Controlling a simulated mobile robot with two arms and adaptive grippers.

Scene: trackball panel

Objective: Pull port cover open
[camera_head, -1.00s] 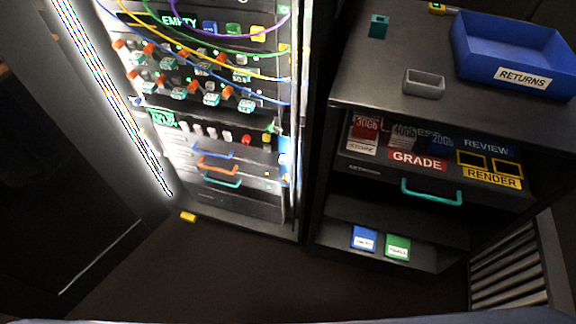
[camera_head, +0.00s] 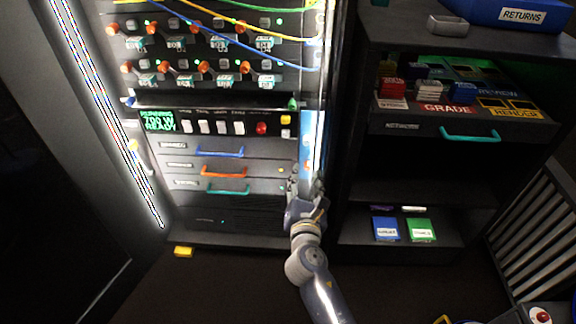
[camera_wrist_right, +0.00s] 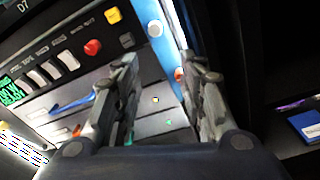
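My right gripper (camera_head: 305,184) is in front of the lower right edge of the lit rack, beside the drawer fronts. In the right wrist view the right gripper (camera_wrist_right: 163,65) has its two fingers spread apart with nothing between them. A blue strip (camera_head: 312,140) runs down the rack's right edge; in the wrist view the blue strip (camera_wrist_right: 157,55) carries a round white part and an orange-red part, close to the right-hand finger. I cannot tell which part is the port cover. My left gripper is not in view.
The rack has drawers with a blue handle (camera_head: 220,152), an orange handle (camera_head: 223,173) and a teal handle (camera_head: 228,190). A control row with a red button (camera_head: 262,128) sits above them. A dark shelf unit (camera_head: 400,180) stands right. A yellow block (camera_head: 183,251) lies on the floor.

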